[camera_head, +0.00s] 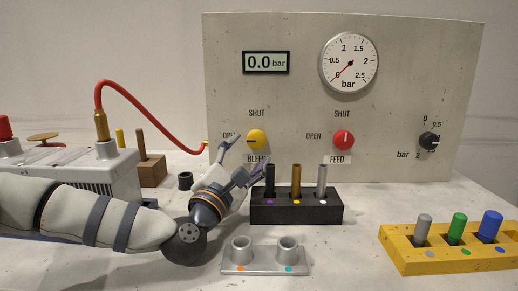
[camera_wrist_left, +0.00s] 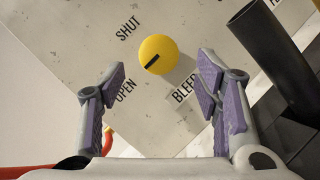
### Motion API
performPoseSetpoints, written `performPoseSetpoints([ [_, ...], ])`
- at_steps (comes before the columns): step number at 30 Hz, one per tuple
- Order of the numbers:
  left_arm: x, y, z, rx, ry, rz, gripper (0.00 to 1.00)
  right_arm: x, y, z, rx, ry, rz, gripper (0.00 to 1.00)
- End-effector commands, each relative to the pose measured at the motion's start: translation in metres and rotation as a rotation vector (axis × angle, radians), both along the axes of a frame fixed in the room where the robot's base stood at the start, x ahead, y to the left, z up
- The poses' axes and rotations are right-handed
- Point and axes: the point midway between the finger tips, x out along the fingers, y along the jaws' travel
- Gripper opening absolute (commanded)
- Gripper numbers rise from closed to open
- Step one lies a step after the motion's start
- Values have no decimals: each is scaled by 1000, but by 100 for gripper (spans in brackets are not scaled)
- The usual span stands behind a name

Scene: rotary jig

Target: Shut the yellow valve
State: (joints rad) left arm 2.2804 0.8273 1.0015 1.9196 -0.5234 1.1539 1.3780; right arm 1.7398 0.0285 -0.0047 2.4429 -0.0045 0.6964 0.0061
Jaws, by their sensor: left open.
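The yellow valve (camera_head: 257,138) is a round knob on the grey panel (camera_head: 300,100), labelled BLEED below, SHUT above and OPEN to its left. Its black mark points to the OPEN side. The knob also shows in the left wrist view (camera_wrist_left: 160,50), ahead of the fingertips, with its mark towards OPEN. My left gripper (camera_head: 248,152) is open and empty, just in front of and below the knob. In the left wrist view its purple-padded fingers (camera_wrist_left: 162,80) stand wide on either side, apart from the knob. My right gripper is not in view.
A black rack (camera_head: 296,207) with several upright rods stands close right of my left gripper. A grey two-socket holder (camera_head: 265,260) lies in front. A red FEED valve (camera_head: 343,140) is to the right. The dial (camera_head: 348,62) reads near zero; the display (camera_head: 266,62) reads 0.0 bar.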

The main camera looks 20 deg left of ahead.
Motion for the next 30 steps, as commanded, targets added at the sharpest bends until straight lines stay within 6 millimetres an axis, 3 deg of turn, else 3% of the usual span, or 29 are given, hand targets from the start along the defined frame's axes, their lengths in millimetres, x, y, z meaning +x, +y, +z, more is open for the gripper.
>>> performPoseSetpoints([
  [7,41,-5,15,2,-2,0,57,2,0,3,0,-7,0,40],
  [16,47,-5,15,0,0,-1,57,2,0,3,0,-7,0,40],
  [17,47,-5,15,1,0,-1,55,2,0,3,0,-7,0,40],
  [23,47,-5,15,1,1,0,10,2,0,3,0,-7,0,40],
  [30,47,-5,16,11,3,-1,9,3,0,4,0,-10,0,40],
])
